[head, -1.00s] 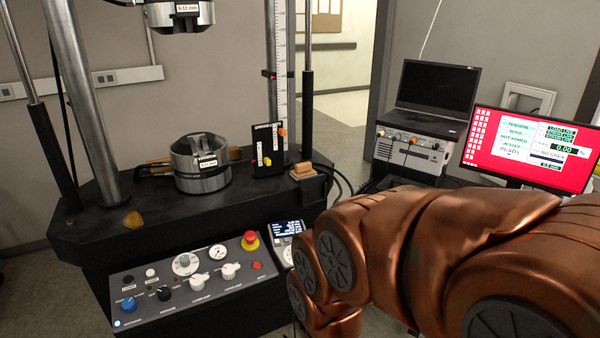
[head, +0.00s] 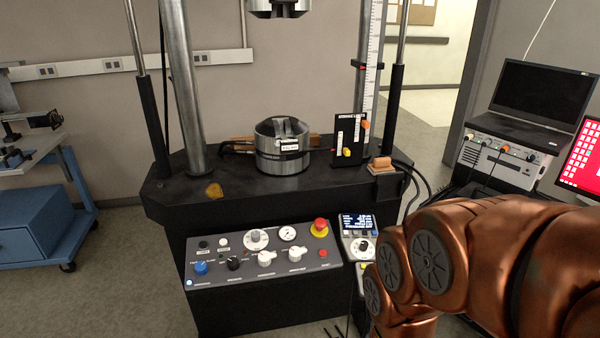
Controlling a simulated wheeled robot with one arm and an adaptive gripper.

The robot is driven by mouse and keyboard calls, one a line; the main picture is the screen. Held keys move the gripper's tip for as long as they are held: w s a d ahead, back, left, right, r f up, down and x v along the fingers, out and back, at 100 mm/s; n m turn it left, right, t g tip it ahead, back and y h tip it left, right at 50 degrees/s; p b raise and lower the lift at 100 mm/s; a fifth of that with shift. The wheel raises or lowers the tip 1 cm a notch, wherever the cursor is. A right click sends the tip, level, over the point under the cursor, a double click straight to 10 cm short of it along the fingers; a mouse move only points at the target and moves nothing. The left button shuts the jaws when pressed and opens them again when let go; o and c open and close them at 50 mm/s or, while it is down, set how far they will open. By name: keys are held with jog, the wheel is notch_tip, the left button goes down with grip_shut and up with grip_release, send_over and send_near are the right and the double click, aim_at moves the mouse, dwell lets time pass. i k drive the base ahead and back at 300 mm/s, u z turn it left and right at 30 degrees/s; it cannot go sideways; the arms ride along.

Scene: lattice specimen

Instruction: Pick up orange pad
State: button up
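Two orange-toned things lie on the black machine table (head: 240,190). A small flat amber-orange piece (head: 214,190) rests near the front left edge, in front of the left column. A small orange-tan block (head: 380,163) sits at the right end, on a small dark stand. I cannot tell for certain which is the orange pad. My copper-coloured arm fills the lower right of the head view, to the right of the control panel. My gripper is out of view, and nothing shows whether it is open or shut.
A round metal grip (head: 283,148) stands mid-table between columns, with another grip (head: 279,8) above it. A black slider panel (head: 350,140) stands beside the block. A sloped control panel (head: 263,257) juts out in front. A blue cart (head: 45,200) stands left, a laptop (head: 545,95) right.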

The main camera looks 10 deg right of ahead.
aim_at(381, 165)
jog(key=z, duration=1.65)
jog(key=i, duration=1.45)
jog(key=u, duration=2.9)
